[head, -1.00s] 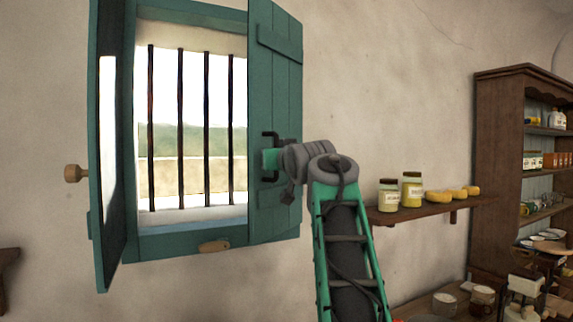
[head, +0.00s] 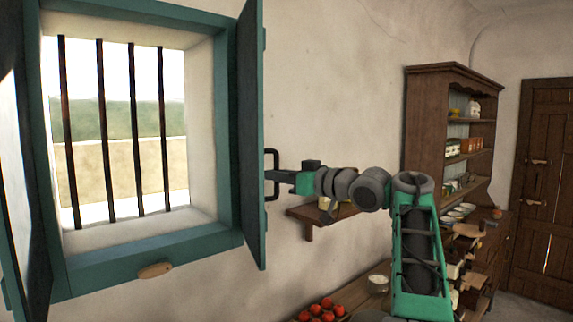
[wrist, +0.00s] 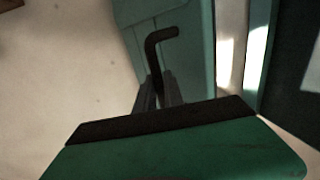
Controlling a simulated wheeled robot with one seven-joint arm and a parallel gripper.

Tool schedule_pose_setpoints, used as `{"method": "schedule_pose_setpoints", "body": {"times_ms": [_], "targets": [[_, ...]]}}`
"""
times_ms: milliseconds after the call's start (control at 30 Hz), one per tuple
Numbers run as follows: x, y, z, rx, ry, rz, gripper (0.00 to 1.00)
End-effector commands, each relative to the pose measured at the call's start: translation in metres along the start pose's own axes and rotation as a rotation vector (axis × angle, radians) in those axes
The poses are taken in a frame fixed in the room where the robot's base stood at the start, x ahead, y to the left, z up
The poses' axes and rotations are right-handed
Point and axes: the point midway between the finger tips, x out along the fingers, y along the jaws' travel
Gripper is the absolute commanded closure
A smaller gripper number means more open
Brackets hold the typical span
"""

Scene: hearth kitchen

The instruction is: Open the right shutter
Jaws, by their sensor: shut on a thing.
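The right shutter (head: 251,135) is a teal panel hinged on the right side of the barred window. It stands swung well out from the opening, seen nearly edge-on in the head view. A black bar handle (head: 274,174) sticks out from its right-hand face; the handle also shows in the wrist view (wrist: 157,58) against the teal boards. My gripper (head: 275,176) is shut on the handle, reaching it from the right. In the wrist view its dark fingers (wrist: 159,96) close around the lower part of the handle, and the green gripper body hides the rest.
The left shutter (head: 20,190) stands open at the left edge. A wooden latch (head: 154,270) sits on the sill frame. Below my arm are a wall shelf (head: 308,217) and tomatoes (head: 322,310). A dark cupboard (head: 425,120) and a door (head: 545,190) stand farther right.

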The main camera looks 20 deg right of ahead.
Motion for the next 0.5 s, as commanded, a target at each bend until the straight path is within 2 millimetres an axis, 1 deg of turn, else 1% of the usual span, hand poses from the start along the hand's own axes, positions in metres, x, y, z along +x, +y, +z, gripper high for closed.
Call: {"method": "schedule_pose_setpoints", "body": {"times_ms": [33,400,433,500], "targets": [[0.0013,-0.0007,-0.0034,0.0,0.005,-0.007,1.0],[0.001,-0.0006,-0.0031,-0.003,0.007,-0.01,1.0],[0.001,-0.0005,-0.0031,-0.003,0.007,-0.01,0.87],[0.0007,-0.0002,-0.003,-0.003,0.006,-0.009,0.81]]}}
